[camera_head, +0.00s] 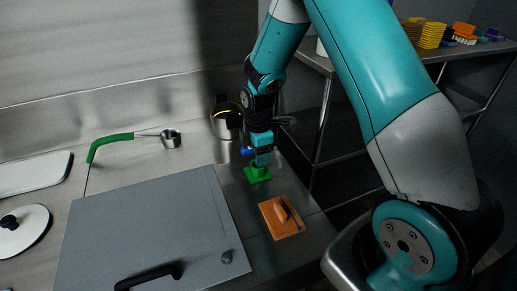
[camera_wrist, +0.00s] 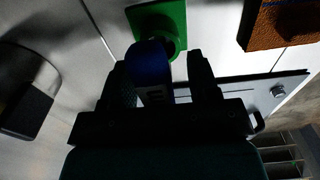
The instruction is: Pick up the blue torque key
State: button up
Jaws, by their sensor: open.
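The blue torque key (camera_wrist: 148,62) is between the open fingers of my gripper (camera_wrist: 162,76) in the wrist view, closer to the left finger. Whether a finger touches it I cannot tell. Behind it is a green square base with a round socket (camera_wrist: 172,14); the key overlaps the socket, and I cannot see how it is seated. In the head view a bit of blue key (camera_head: 247,151) shows beside my gripper (camera_head: 260,160), just above the green base (camera_head: 257,175) on the steel counter. The rest of the key is hidden by my gripper.
A large grey lid with a black handle (camera_head: 150,225) is to the left.

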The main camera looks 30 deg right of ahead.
jog(key=shift+f, duration=0.15)
jog(key=shift+c, duration=0.2)
grip_shut()
jog(key=shift+r, duration=0.2)
notch_tip(320, 180, up, 20)
jog(key=b, duration=0.2)
jog(key=shift+f, duration=0.15)
